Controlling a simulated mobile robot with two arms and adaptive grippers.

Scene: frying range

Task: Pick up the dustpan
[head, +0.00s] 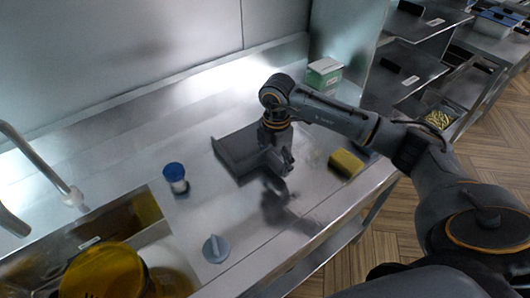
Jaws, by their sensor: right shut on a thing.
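The dustpan (236,150) is a dark grey flat pan on the steel counter, in the middle of the head view. My right gripper (283,168) is over its right side, pointing down, and is shut on it. The fingers and wrist hide part of the dustpan and its handle. I cannot tell whether the dustpan is lifted clear of the counter. My left gripper is not in view.
A yellow sponge (346,162) lies right of the dustpan. A green and white box (324,74) stands behind. A blue-capped shaker (175,177) and a grey round knob-like item (215,248) are left. A sink with a yellow container (103,271) is front left.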

